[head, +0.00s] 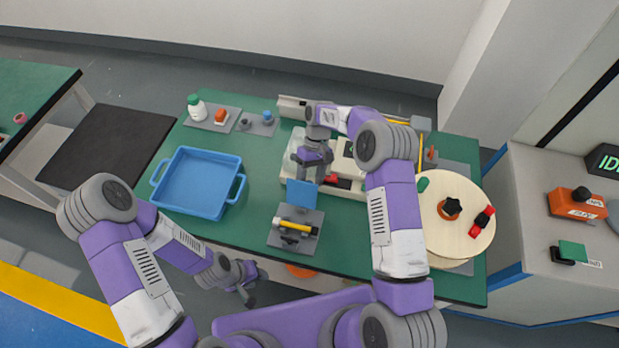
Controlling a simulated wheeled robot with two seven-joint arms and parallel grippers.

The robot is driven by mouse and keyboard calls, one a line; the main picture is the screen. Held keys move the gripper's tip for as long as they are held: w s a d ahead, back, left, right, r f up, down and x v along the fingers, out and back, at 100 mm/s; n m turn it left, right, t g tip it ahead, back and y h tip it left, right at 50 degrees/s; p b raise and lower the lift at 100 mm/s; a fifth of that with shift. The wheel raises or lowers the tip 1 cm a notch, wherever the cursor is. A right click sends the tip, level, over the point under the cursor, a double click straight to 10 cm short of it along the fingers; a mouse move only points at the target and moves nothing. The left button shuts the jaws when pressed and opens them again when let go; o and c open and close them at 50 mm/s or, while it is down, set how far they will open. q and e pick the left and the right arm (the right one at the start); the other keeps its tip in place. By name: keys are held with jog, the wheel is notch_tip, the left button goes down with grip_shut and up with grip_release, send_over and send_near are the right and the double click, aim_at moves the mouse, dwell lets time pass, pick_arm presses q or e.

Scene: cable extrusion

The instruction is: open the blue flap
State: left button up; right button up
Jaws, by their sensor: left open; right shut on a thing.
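The blue flap (301,194) stands raised at the back of a small grey fixture (309,217) near the table's front middle. A yellow-and-black piece (297,227) lies across the front of this fixture. My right gripper (308,176) reaches down from behind and is shut at the flap's upper edge; the exact finger contact is too small to see clearly. My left gripper (246,287) is open and empty, low in front of the table's front edge, away from the flap.
A blue tray (197,182) stands left of the fixture. A round wooden disc (455,225) with red and black parts is at the right. A pale machine (343,160) stands behind the flap. A white bottle (196,108) and orange piece are at the back left.

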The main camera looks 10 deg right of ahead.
jog(key=shift+s+d+f, duration=0.2)
jog(key=v, duration=0.8)
jog(key=shift+a+p, duration=0.2)
jog(key=shift+p, duration=0.1)
jog(key=shift+w, duration=0.1)
jog(key=shift+r, duration=0.15)
